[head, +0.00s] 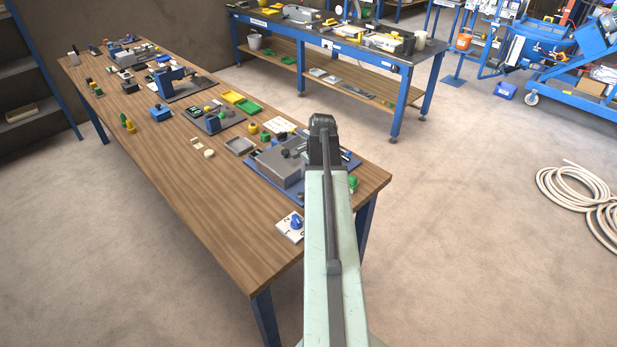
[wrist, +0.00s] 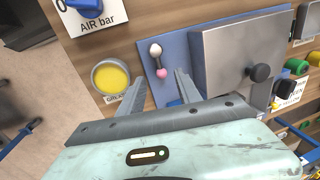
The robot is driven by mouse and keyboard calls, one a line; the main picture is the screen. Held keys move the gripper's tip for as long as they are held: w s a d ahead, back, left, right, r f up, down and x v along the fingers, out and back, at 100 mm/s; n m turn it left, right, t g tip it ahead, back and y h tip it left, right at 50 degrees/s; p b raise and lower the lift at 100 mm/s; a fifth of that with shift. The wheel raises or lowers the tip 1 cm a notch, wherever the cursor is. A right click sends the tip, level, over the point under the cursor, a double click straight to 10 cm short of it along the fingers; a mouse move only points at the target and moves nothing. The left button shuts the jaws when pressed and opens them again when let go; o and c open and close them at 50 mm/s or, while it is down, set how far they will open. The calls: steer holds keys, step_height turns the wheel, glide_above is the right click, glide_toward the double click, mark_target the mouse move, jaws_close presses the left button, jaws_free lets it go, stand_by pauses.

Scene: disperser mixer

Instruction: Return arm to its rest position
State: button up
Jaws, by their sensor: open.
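My arm (head: 328,230) reaches forward over the right end of the wooden bench. In the wrist view my gripper (wrist: 159,84) is open, with two grey fingers apart and nothing between them. Its fingertips point at a blue base plate (wrist: 175,45). On that plate, just beyond the fingers, is a small lever or pin with a white-and-black end and a pink tip (wrist: 160,65). To the right stands a grey box (wrist: 235,50) with a black knob (wrist: 260,73). In the head view the grey box (head: 278,168) is beside my arm, which hides part of it; my fingers are not visible there.
The wooden bench (head: 200,190) holds several small devices and trays. A yellow-topped round pot (wrist: 110,76) and an "AIR bar" dial card (wrist: 95,22) lie left of the plate. A blue-framed bench (head: 340,58) stands behind.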

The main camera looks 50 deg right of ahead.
steer(key=shift+s+r+p, duration=0.25)
steer(key=shift+r+p, duration=0.15)
steer(key=shift+r, duration=0.75)
steer(key=w+a+n, duration=0.3)
steer(key=w+a, duration=0.4)
steer(key=a, duration=0.6)
steer(key=w+a+n, duration=0.3)
steer(key=w+a, duration=0.4)
steer(key=a, duration=0.6)
steer(key=s+a+n+g, duration=0.1)
steer(key=s+a+n, duration=0.2)
steer(key=a+n, duration=0.3)
steer(key=s+a+n+g, duration=0.1)
steer(key=s+a+n, duration=0.3)
steer(key=a, duration=1.2)
steer(key=n, duration=0.3)
steer(key=shift+f, duration=0.3)
